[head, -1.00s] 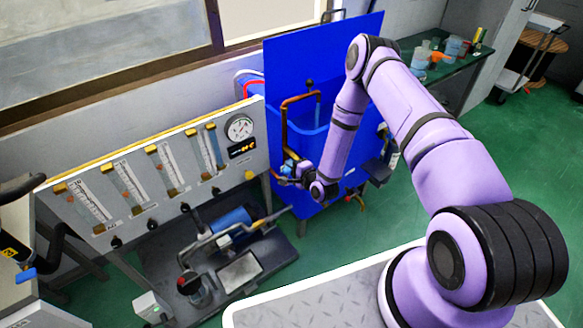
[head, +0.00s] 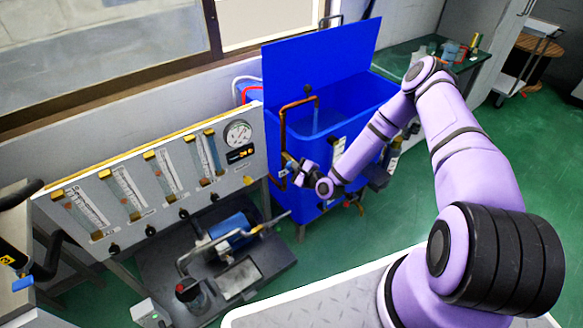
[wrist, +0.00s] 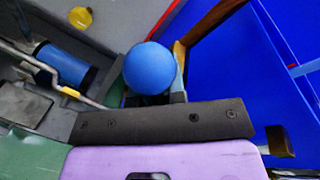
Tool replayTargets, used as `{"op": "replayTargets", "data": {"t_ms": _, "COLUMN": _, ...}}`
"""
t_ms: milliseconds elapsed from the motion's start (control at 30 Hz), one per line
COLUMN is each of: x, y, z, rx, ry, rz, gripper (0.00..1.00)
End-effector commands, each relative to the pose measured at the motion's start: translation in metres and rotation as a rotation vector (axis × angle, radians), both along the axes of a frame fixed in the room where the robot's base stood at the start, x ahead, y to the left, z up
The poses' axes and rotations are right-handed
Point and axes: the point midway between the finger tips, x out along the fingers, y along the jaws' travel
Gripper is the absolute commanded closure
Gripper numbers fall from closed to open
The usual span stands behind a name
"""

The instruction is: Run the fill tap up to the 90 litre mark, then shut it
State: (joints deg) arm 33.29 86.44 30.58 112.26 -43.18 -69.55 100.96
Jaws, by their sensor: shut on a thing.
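The fill tap is a copper pipe (head: 283,128) that rises at the left side of the blue tank (head: 347,128) and bends over its rim. A pale blue streak (head: 316,117), which looks like running water, hangs below its spout. The tap's round blue knob (wrist: 150,68) sits at my fingertips in the wrist view. My gripper (head: 299,172) is shut on this knob, low at the tank's left front. In the wrist view, my gripper (wrist: 155,99) hides the knob's lower part. The water level and any litre marks cannot be read.
A panel with several flow tubes (head: 165,170), a round gauge (head: 237,133) and an unreadable display (head: 240,154) stands left of the tank. A blue motor pump (head: 232,230) sits on a base below it. Green floor (head: 440,205) is clear at right.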

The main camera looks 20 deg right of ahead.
Motion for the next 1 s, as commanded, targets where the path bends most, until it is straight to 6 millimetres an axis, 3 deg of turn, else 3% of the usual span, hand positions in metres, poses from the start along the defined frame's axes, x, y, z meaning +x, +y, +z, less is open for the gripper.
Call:
{"op": "replayTargets", "data": {"t_ms": 33, "x": -0.002, "y": 0.01, "z": 0.005, "rx": 0.017, "ry": -0.004, "rz": 0.017, "gripper": 1.0}}
{"op": "replayTargets", "data": {"t_ms": 400, "x": -0.002, "y": 0.01, "z": 0.005, "rx": 0.019, "ry": -0.004, "rz": 0.018, "gripper": 1.0}}
{"op": "replayTargets", "data": {"t_ms": 433, "x": -0.002, "y": 0.01, "z": 0.005, "rx": 0.02, "ry": -0.005, "rz": 0.018, "gripper": 0.86}}
{"op": "replayTargets", "data": {"t_ms": 533, "x": -0.002, "y": 0.01, "z": 0.006, "rx": 0.02, "ry": -0.005, "rz": 0.018, "gripper": 0.64}}
{"op": "replayTargets", "data": {"t_ms": 833, "x": -0.002, "y": 0.004, "z": 0.004, "rx": 0.015, "ry": -0.002, "rz": 0.009, "gripper": 0.64}}
{"op": "replayTargets", "data": {"t_ms": 1000, "x": -0.016, "y": -0.004, "z": 0.005, "rx": 0.014, "ry": -0.001, "rz": 0.006, "gripper": 0.64}}
